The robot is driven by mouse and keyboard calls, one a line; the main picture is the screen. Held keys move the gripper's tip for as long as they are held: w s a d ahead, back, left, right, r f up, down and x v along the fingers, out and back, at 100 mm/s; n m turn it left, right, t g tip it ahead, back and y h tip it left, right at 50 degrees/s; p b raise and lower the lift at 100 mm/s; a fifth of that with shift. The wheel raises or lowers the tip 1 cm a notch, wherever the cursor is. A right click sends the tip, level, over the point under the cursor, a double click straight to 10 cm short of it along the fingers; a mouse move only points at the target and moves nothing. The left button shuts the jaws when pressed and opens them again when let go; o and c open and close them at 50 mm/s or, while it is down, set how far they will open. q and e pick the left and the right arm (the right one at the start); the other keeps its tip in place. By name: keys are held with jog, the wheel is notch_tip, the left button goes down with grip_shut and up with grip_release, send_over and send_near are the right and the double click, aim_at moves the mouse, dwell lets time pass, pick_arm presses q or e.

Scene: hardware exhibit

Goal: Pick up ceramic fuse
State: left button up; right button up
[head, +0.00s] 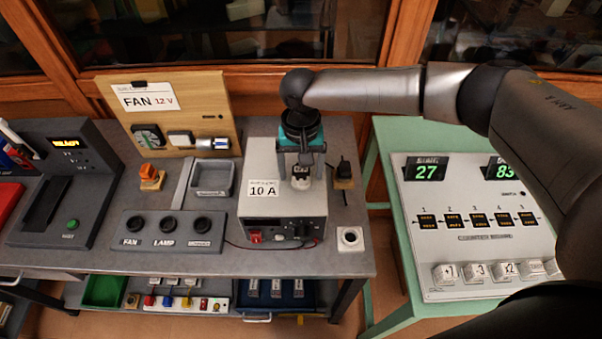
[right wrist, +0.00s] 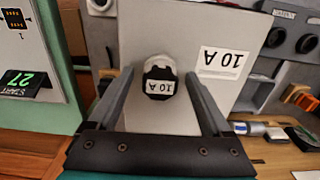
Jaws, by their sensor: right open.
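The ceramic fuse (head: 300,183) is a short white piece with a dark cap on top of the grey box (head: 289,209) labelled 10 A. In the right wrist view the fuse (right wrist: 160,66) shows its white body and a black face marked 10 A. My right gripper (head: 301,165) points down over it. In that view its two open fingers (right wrist: 159,82) stand on either side of the fuse, with a visible gap on each side. I cannot tell how deep the fingertips reach. My left gripper is not in view.
A wooden FAN 12 V panel (head: 190,95) stands behind to the left. A small grey tray (head: 213,192) and a three-knob panel (head: 168,242) lie left of the box. A black-knobbed wooden block (head: 344,182) is close on its right. A counter board (head: 472,265) stands further right.

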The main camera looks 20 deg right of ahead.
jog(key=shift+c, duration=0.4)
grip_shut()
